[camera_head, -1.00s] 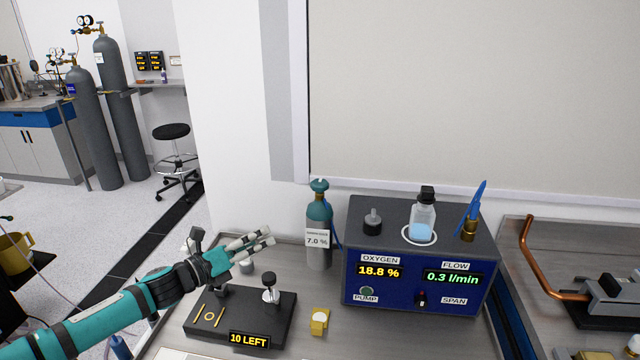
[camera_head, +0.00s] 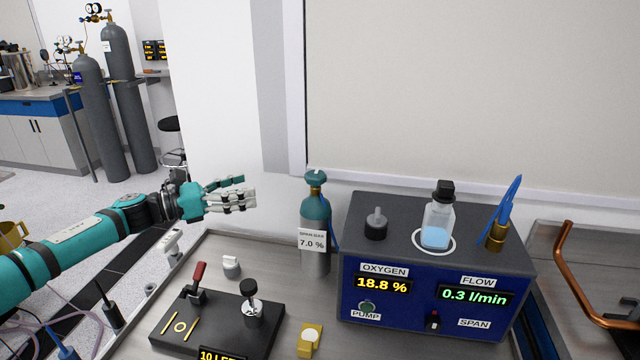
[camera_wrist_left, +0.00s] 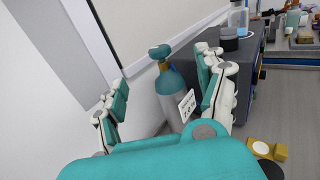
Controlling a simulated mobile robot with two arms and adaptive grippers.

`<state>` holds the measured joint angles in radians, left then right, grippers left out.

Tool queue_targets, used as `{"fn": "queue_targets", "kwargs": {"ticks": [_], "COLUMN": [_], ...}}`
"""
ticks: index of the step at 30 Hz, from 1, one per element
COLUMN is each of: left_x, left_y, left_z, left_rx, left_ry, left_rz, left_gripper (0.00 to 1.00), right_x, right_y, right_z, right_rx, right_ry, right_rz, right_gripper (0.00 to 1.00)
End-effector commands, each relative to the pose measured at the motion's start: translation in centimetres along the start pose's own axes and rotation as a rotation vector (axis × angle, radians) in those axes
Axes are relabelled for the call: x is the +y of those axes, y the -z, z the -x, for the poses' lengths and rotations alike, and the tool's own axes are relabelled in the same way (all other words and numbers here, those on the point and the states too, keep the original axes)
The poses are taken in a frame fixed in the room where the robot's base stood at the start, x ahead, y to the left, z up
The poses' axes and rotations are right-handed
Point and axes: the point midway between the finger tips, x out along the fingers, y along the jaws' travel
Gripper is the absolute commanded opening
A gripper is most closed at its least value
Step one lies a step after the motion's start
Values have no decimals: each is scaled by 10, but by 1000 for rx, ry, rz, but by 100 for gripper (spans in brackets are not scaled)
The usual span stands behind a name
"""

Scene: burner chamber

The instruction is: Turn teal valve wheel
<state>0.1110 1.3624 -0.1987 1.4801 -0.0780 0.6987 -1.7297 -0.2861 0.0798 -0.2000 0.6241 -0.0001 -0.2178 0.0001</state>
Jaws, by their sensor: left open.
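The teal valve wheel (camera_head: 315,179) sits on top of a small upright gas bottle (camera_head: 315,232) with a teal shoulder, a grey body and a "7.0 %" label. The bottle stands just left of the blue analyser box. My left gripper (camera_head: 250,194) is open and empty, left of the wheel and at about its height in the head view, apart from it. In the left wrist view the wheel (camera_wrist_left: 160,52) shows beyond and between the spread fingers (camera_wrist_left: 165,95). My right gripper does not show.
The analyser box (camera_head: 430,285) carries a bottle of blue liquid (camera_head: 437,222), a dark knob (camera_head: 376,225) and a brass fitting with blue tubes (camera_head: 496,234). A black plate (camera_head: 225,325) with a red lever and a plunger lies in front, beside a yellow block (camera_head: 310,338). The wall is close behind.

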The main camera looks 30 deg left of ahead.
Motion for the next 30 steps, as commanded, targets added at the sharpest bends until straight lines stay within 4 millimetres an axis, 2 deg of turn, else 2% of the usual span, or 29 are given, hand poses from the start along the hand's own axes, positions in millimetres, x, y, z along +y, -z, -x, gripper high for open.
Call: {"fn": "queue_targets", "kwargs": {"ticks": [1, 5, 10, 14, 20, 30], "left_x": [0, 0, 1, 1, 0, 0], "left_y": [10, 15, 11, 9, 6, 8], "left_z": [0, 0, -8, -23, -58, -131], "left_rx": [0, -1, -5, -7, -8, -4], "left_ry": [0, 0, -3, -1, 1, 0], "left_rz": [-1, -1, 1, 0, 0, 3], "left_gripper": [73, 73, 73, 73, 73, 73], "right_x": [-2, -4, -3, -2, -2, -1], "right_y": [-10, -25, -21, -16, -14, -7], "right_z": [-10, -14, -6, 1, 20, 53], "right_rx": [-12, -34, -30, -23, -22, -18], "right_ry": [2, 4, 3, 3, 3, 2], "right_rz": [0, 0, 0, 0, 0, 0], "right_gripper": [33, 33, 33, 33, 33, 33]}}
